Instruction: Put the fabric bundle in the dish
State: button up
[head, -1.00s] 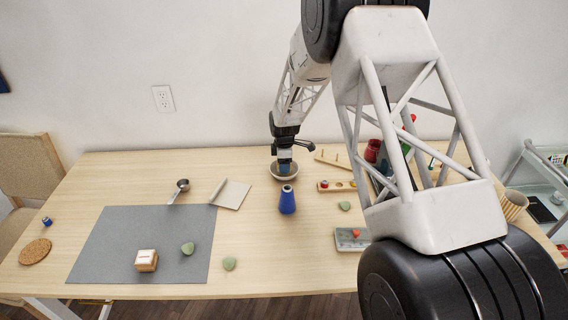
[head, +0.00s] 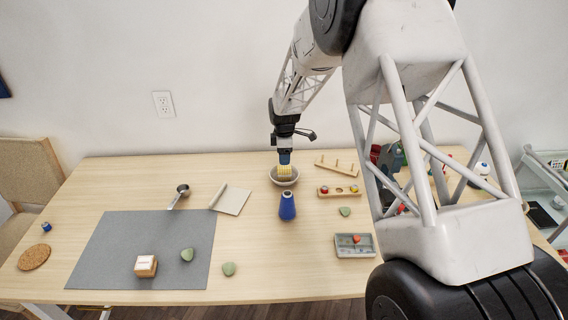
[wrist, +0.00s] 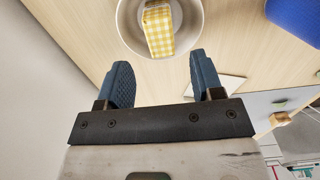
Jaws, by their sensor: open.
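The fabric bundle (wrist: 158,30) is a yellow and white checked block. In the wrist view it lies inside the round pale dish (wrist: 190,40). In the head view the bundle (head: 285,170) shows as a small yellow patch in the dish (head: 294,181), just below my gripper (head: 285,160). In the wrist view my gripper (wrist: 160,80) is open, with its two blue fingers apart and nothing between them. The bundle lies beyond the fingertips, apart from them.
A blue cone-shaped spool (head: 287,206) stands just in front of the dish. A wooden block with holes (head: 338,192) and a pegged rack (head: 336,166) are to the right. A grey tray (head: 355,246) lies nearer. The grey mat (head: 120,240) covers the left front.

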aim_at(285, 167)
notch_tip(285, 167, up, 5)
jog(key=shift+r, duration=0.2)
dwell(0.9)
jog(key=s+d+r+m+t, duration=0.1)
jog(key=s+d+r+m, duration=0.3)
jog(key=s+r, duration=0.6)
jog(key=s+d+r+m, duration=0.4)
jog(key=s+r, duration=0.4)
jog(key=s, duration=0.4)
jog(key=s+d+m, duration=0.1)
jog(key=s+m, duration=0.2)
jog(key=s, duration=0.7)
jog(key=s+d+r+m+t, duration=0.1)
jog(key=s+d+m, duration=0.1)
jog(key=s, duration=0.8)
jog(key=s+d+m, duration=0.2)
jog(key=s+m, duration=0.3)
jog(key=s, duration=0.6)
jog(key=shift+d+r+t, duration=0.25)
jog(key=shift+r+t, duration=0.05)
jog(key=shift+r, duration=0.05)
